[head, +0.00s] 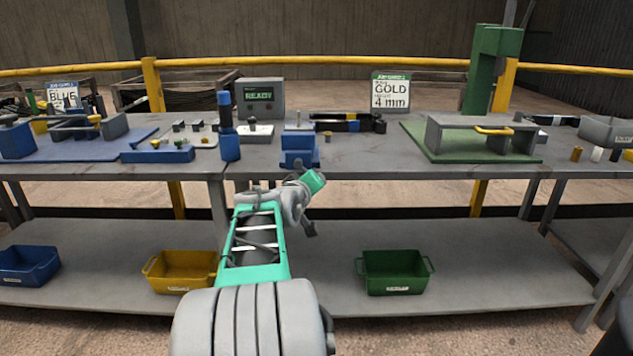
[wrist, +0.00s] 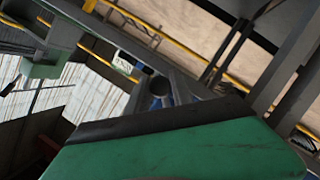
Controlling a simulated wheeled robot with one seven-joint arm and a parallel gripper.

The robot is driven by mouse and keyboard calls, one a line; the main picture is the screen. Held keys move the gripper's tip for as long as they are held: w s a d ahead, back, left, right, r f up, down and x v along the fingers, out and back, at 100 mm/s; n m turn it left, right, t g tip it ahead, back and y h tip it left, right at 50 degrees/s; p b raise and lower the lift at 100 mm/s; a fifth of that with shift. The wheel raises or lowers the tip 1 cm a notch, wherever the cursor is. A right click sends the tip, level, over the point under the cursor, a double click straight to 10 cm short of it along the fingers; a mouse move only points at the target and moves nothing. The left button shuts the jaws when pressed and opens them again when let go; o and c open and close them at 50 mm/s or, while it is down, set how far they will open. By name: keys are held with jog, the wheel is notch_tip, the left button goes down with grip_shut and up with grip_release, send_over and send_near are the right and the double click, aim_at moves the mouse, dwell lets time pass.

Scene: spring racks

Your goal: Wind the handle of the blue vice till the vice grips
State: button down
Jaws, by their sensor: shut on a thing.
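The blue vice (head: 299,152) stands at the front edge of the bench, right of the blue upright tool, with a grey piece at its top. My arm reaches up in front of the bench, and its wrist is just below the vice. In the head view my fingers are hidden or too small to make out. In the wrist view my gripper (wrist: 163,88) shows beyond a green part with a dark edge, with a dark round end between grey prongs and a little blue behind. It is shut on what seems to be the vice handle, mostly hidden.
A grey box reading READY (head: 260,97) stands behind the vice. A blue upright tool (head: 227,130) stands close on its left. A green board with a grey fixture (head: 470,137) lies to the right. Yellow (head: 180,272) and green (head: 394,274) bins sit on the lower shelf.

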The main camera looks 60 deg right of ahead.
jog(key=shift+w+a+f+m+t+y+b, duration=0.15)
jog(key=shift+w+f+m+t+y+b, duration=0.15)
jog(key=shift+m, duration=0.2)
jog(key=shift+w+a+f+m+t+y+b, duration=0.1)
jog(key=shift+f+m+y, duration=0.1)
jog(key=shift+f+m, duration=0.25)
jog(key=shift+w+a+f+m+t+y+b, duration=0.1)
jog(key=shift+w+a+m+t+y+b, duration=0.3)
jog(key=shift+w+m+t, duration=0.45)
jog(key=shift+w+a+r+m+t+y+b, duration=0.1)
jog(key=shift+w+a+m+t+y+b, duration=0.25)
jog(key=shift+m, duration=0.85)
jog(key=shift+w+a+f+m+t+y+b, duration=0.1)
jog(key=shift+w+a+m+t+y+b, duration=0.15)
jog(key=shift+w+m+t+y+b, duration=0.45)
jog(key=shift+w+m+h, duration=0.15)
jog(key=shift+m+h, duration=0.1)
jog(key=shift+m, duration=0.15)
jog(key=c, duration=1.3)
grip_release()
jog(key=shift+a, duration=0.1)
jog(key=shift+c, duration=0.2)
jog(key=shift+o, duration=1)
